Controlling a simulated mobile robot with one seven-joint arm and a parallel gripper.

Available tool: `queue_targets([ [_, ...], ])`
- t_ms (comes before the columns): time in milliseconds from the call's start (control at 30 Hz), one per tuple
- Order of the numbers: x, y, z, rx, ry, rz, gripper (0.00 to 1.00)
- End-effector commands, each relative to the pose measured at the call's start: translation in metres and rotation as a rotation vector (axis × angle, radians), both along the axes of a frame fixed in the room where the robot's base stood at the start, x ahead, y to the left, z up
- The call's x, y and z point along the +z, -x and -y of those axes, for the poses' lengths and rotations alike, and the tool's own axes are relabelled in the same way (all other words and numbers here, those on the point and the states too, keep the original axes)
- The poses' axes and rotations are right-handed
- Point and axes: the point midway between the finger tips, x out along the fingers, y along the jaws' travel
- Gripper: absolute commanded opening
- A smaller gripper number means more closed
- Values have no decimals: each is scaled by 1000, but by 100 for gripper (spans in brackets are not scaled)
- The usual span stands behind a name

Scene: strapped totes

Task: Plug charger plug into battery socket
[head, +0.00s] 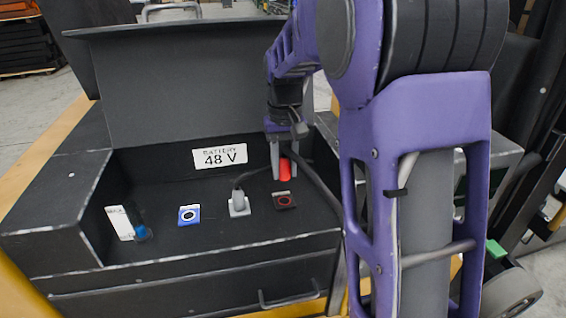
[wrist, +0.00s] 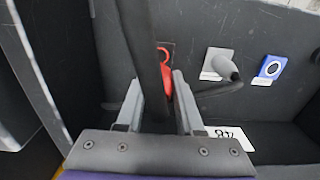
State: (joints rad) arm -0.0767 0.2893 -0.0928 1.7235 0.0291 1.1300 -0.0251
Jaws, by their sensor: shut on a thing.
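My gripper (head: 284,158) is shut on a red charger plug (head: 285,170) and holds it upright inside the open battery box. The plug, with a thick black cable, also shows between the fingers in the wrist view (wrist: 168,88). A dark socket with a red ring (head: 284,200) sits on the box floor just below the plug. In the wrist view the plug and cable partly cover this socket (wrist: 165,48). The plug looks apart from the socket in the head view. A blue socket (head: 189,215) and a grey plug on a light plate (head: 239,204) stand to the left.
The black battery box (head: 180,262) has a raised lid (head: 190,85) behind and a "BATTERY 48 V" label (head: 220,156) on its back wall. A white piece with a blue knob (head: 128,224) is at the far left. A cable runs from the grey plug.

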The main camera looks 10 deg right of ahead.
Motion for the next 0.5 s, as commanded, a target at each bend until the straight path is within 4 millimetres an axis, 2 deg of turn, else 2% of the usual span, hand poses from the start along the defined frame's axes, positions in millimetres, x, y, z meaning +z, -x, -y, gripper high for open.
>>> queue_targets([
  [267,-1,0,0,0,0,0,0],
  [500,-13,0,0,0,0,-2,0],
])
